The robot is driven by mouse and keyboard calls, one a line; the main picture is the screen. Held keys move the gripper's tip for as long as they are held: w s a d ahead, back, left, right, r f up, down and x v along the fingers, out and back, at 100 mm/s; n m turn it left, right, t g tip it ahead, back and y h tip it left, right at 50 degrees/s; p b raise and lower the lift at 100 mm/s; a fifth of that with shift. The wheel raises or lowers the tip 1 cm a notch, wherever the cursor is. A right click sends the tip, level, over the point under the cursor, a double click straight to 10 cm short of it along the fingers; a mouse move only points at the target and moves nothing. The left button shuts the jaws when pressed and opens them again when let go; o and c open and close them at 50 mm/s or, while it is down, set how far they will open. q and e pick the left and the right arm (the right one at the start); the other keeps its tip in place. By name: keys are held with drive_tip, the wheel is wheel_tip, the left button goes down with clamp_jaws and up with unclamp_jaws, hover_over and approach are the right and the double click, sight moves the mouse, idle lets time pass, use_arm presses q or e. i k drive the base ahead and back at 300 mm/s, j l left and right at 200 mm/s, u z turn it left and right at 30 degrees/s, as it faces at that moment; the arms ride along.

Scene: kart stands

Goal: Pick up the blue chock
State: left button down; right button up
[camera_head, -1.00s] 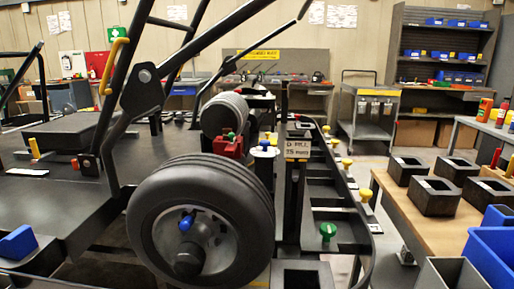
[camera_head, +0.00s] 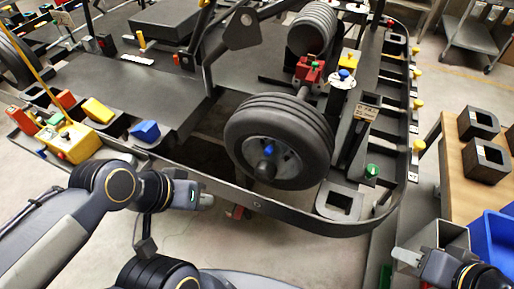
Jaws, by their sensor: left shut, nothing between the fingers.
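The blue chock (camera_head: 146,131) is a small blue wedge block. It sits at the near-left edge of the dark kart platform (camera_head: 135,75), beside a yellow block. My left gripper (camera_head: 209,200) is shut and empty, to the right of the chock and lower in the picture, apart from it. My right gripper (camera_head: 398,254) is at the lower right, far from the chock, by a grey bin. Its fingers are too small to show whether they are open.
A large black wheel (camera_head: 278,140) with a blue hub knob stands right of the chock. A yellow box (camera_head: 75,143) and a yellow block (camera_head: 98,109) lie left of it. A curved rail edges the platform. A wooden table (camera_head: 459,175) with dark square blocks is at the right.

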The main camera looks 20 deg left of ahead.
sight(149, 131)
drive_tip(key=j+u, duration=0.2)
drive_tip(key=u, duration=0.25)
drive_tip(key=j+u, duration=0.2)
drive_tip(key=u, duration=0.25)
drive_tip(key=j+u, duration=0.2)
drive_tip(key=u, duration=0.25)
drive_tip(key=i+j+u, duration=0.15)
drive_tip(key=u, duration=0.2)
drive_tip(key=i+u, duration=0.4)
drive_tip(key=k+j, duration=0.05)
